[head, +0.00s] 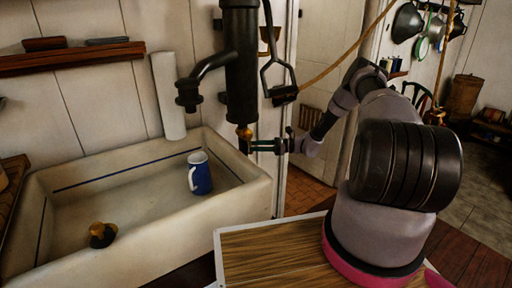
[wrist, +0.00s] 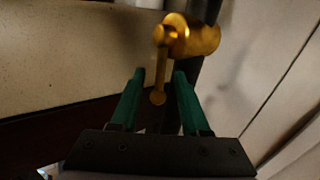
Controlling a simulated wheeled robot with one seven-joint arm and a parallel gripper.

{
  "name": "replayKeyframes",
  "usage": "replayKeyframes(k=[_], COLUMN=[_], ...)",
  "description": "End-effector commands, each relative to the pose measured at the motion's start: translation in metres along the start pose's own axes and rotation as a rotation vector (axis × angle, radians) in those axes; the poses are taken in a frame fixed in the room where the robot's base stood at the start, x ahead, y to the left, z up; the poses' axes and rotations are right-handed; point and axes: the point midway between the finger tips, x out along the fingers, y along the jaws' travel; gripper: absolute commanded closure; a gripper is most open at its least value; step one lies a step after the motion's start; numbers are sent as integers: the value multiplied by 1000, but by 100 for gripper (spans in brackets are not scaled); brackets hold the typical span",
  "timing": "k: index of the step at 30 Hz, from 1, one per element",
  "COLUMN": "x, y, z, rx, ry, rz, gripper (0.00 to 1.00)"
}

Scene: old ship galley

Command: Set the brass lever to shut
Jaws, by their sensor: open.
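The brass lever (wrist: 160,70) shows in the wrist view as a thin rod with a small ball at its lower end. It hangs down from a brass valve body (wrist: 195,38) on a dark pipe. My gripper (wrist: 160,80) has two green fingers, open, with the ball end of the lever between them in the picture. I cannot tell whether either finger touches it. In the head view the brass fitting (head: 244,133) sits below the black pump (head: 241,65), and my gripper (head: 256,146) reaches it from the right. The lever itself is too small to make out there.
A white sink (head: 255,193) stands below and left of the pump, with a blue mug (head: 200,178) and a dark-and-yellow object (head: 102,235) in it. The pump handle (head: 283,92) hangs just above my gripper. A rope (head: 345,55) runs behind.

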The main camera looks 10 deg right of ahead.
Motion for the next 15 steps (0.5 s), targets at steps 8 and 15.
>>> replayKeyframes(k=[8,15], x=[1,1], y=[0,0], z=[0,0], rx=[0,0], ry=[0,0], rz=[0,0], gripper=[62,100])
